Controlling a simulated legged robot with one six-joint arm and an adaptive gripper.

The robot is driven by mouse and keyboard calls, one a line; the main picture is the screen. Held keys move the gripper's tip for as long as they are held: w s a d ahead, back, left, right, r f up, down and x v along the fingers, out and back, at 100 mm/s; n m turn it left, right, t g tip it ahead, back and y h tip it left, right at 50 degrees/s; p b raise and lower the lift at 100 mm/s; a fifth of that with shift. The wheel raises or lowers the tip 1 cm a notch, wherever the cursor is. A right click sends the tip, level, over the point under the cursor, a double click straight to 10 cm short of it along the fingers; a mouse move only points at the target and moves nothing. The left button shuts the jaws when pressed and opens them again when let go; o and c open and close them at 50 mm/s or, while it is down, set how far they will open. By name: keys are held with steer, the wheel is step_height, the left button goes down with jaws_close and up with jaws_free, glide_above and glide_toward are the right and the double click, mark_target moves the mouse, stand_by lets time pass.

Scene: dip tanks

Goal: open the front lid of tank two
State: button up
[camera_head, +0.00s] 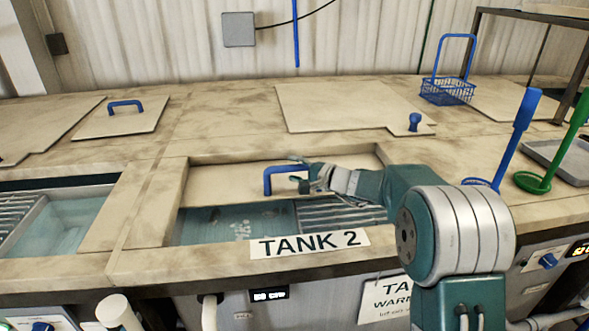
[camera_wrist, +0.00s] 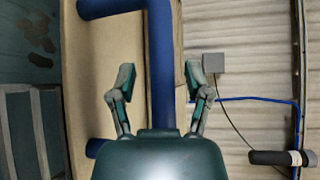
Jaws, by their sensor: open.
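Tank two, marked by its label (camera_head: 310,243), is partly uncovered at the front, with water (camera_head: 215,226) and a slatted rack (camera_head: 345,211) showing. Its tan front lid (camera_head: 222,184) lies behind that gap; its exact tilt is hard to tell. The lid carries a blue handle (camera_head: 268,182). My gripper (camera_head: 304,173) is at the right end of the handle. In the wrist view, the handle (camera_wrist: 160,60) runs between the two spread fingers of my gripper (camera_wrist: 160,82), with gaps on both sides. The lid (camera_wrist: 88,75) also shows there.
A blue wire basket (camera_head: 447,91) stands at the back right. Blue (camera_head: 515,135) and green (camera_head: 562,145) tools stand at the right. Another lid (camera_head: 115,121) lies at the left, behind an open tank (camera_head: 70,222).

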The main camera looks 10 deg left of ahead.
mark_target(288, 145)
steer(key=shift+a, duration=0.1)
jaws_close()
steer(key=shift+w+a+f, duration=0.1)
steer(key=shift+w+a, duration=0.45)
steer(key=shift+w, duration=1.6)
steer(key=shift+w+a+f, duration=0.1)
steer(key=shift+w+a, duration=0.45)
steer(key=shift+w, duration=1.65)
steer(key=shift+w+a+f, duration=0.1)
steer(key=shift+w+a, duration=0.45)
steer(key=shift+w, duration=1.6)
jaws_free()
steer(key=shift+r, duration=0.15)
steer(key=v, duration=1.2)
steer(key=shift+a, duration=0.1)
